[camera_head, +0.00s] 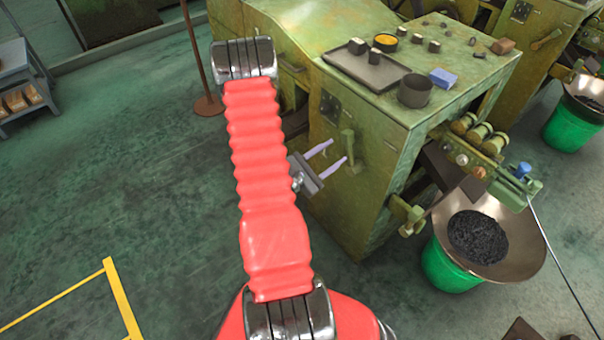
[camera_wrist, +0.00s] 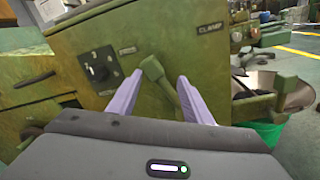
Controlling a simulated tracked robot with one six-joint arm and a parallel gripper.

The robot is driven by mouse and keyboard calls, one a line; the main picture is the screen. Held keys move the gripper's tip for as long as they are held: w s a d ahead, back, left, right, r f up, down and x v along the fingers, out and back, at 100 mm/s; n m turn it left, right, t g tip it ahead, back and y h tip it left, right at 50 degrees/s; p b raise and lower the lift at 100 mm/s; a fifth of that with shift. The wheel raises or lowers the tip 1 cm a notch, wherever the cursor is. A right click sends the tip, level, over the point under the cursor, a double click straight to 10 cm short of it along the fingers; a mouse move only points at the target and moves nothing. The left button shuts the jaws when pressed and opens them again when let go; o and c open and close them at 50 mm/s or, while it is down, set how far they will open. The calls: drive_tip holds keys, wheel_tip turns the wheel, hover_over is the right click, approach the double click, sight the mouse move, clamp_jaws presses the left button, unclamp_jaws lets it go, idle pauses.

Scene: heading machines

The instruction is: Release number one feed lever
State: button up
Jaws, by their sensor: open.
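A green lever with a block-like knob (camera_head: 348,136) stands on the side panel of the nearest green machine (camera_head: 375,195). In the wrist view the lever's knob (camera_wrist: 152,69) is at upper left and its shaft slants down to the right. My gripper (camera_head: 336,151) is open and empty, with its two pale purple fingers pointing at the panel. In the wrist view the lever appears between the fingertips (camera_wrist: 161,76). I cannot tell whether the fingers touch it. The lever's lower end is partly hidden by the right finger.
A dark switch plate (camera_wrist: 98,72) is left of the lever, and a CLAMP label (camera_wrist: 210,29) is to the right. A tray (camera_head: 370,70) and a dark pot (camera_head: 415,91) sit on the machine top. A metal pan (camera_head: 515,235) over a green bucket stands right.

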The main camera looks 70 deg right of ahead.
drive_tip(key=v, duration=1.1)
drive_tip(key=shift+w, duration=0.5)
idle(0.8)
drive_tip(key=shift+a, duration=0.1)
idle(0.4)
drive_tip(key=v, duration=1.3)
drive_tip(key=shift+w+a, duration=0.2)
drive_tip(key=shift+w, duration=0.05)
idle(0.4)
drive_tip(key=w+a+r+m+t+y, duration=0.2)
drive_tip(key=a+r+t+y, duration=0.2)
drive_tip(key=a+r, duration=0.4)
drive_tip(key=w+a+r+m+t+y, duration=0.3)
drive_tip(key=a+r+t+y, duration=0.2)
drive_tip(key=a+r, duration=0.4)
drive_tip(key=w+a+r+m+t+y, duration=0.2)
drive_tip(key=a+r+t+y, duration=0.2)
drive_tip(key=a, duration=0.9)
wheel_tip(320, 180, up, 5)
drive_tip(key=y, duration=0.3)
drive_tip(key=shift+w+r+m+t, duration=0.25)
drive_tip(key=shift+w+m+t, duration=0.05)
drive_tip(key=shift+m+t, duration=0.1)
